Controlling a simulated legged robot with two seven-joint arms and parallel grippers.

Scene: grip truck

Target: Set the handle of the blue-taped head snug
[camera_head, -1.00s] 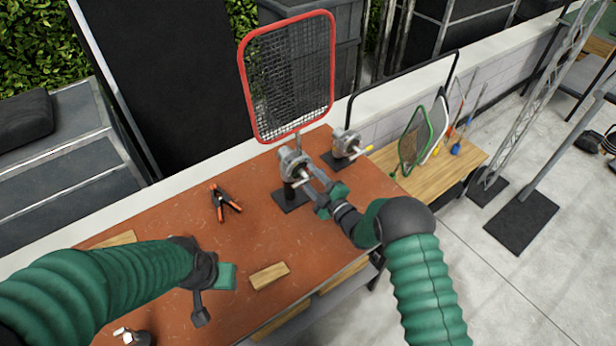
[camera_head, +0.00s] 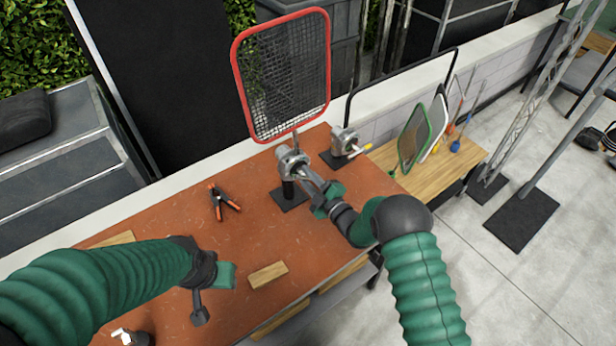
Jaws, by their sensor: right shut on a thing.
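The nearer grip head (camera_head: 290,161) is grey metal on a short black post with a flat black base (camera_head: 289,199). It holds a red-framed mesh screen (camera_head: 284,75) upright. My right gripper (camera_head: 309,183) is shut on this head's handle at its front right. The jaws cover the handle, and I cannot make out blue tape. A second head (camera_head: 342,140) stands behind to the right, with yellow on its handle (camera_head: 360,149). My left gripper (camera_head: 213,291) is open and empty, low over the front left of the table.
The brown tabletop (camera_head: 165,205) bears an orange and black clamp (camera_head: 223,202) and a wooden block (camera_head: 268,275). A wooden bench (camera_head: 460,160) at the right holds a green-framed panel (camera_head: 414,137). A low white wall runs behind.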

